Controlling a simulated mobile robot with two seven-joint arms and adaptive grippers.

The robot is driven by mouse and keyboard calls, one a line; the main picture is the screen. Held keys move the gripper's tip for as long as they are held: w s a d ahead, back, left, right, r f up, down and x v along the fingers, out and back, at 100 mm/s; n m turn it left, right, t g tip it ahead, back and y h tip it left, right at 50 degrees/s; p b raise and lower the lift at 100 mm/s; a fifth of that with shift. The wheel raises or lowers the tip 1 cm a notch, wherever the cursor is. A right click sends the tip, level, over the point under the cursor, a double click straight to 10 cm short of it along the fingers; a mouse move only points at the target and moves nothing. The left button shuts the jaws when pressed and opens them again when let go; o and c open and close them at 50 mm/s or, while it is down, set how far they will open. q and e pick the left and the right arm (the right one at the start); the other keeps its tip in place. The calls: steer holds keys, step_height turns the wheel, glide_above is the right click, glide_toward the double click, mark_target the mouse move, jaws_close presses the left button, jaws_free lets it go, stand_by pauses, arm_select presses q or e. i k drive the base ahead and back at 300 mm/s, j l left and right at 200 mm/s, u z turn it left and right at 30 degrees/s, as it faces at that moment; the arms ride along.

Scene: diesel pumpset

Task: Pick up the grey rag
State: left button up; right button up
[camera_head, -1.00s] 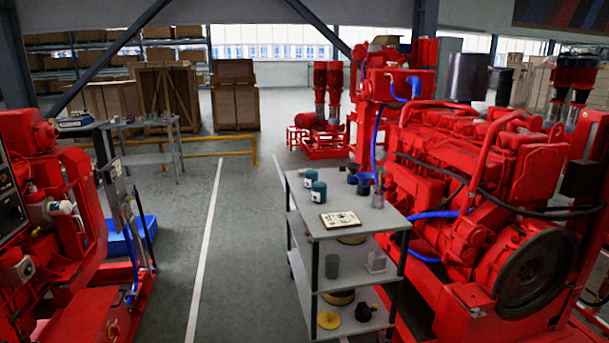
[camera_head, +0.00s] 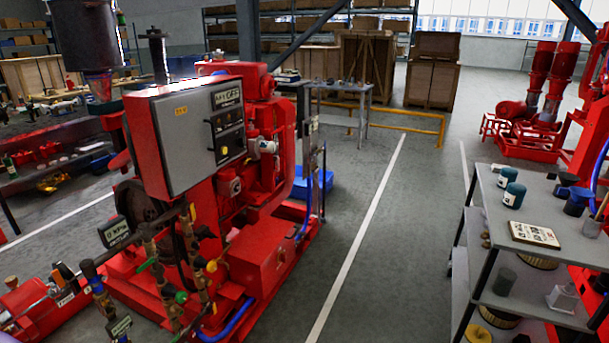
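I cannot make out a grey rag in this view. The grey cart (camera_head: 487,205) at the right edge carries small items on its shelves, and none of them can be told as a rag. The far grey workbench (camera_head: 364,104) has small items on top, too small to tell apart. Neither of my grippers shows in the head view.
A red pumpset with a grey control box (camera_head: 187,135) fills the left middle. Two teal jars (camera_head: 512,195) and a printed card (camera_head: 533,235) lie on the cart. Wooden crates (camera_head: 432,72) stand behind a yellow rail (camera_head: 410,116). The floor aisle (camera_head: 395,240) between pumpset and cart is clear.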

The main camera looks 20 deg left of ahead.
mark_target(496, 169)
steer(key=i+j+u, duration=0.1)
steer(key=i+u, duration=0.15)
steer(key=i, duration=0.45)
steer(key=i+j+u, duration=0.1)
steer(key=i, duration=1.55)
steer(key=i+z, duration=0.3)
steer(key=i+j+z, duration=0.35)
steer(key=i, duration=0.15)
steer(key=i+j+z, duration=0.3)
steer(key=i+l, duration=0.1)
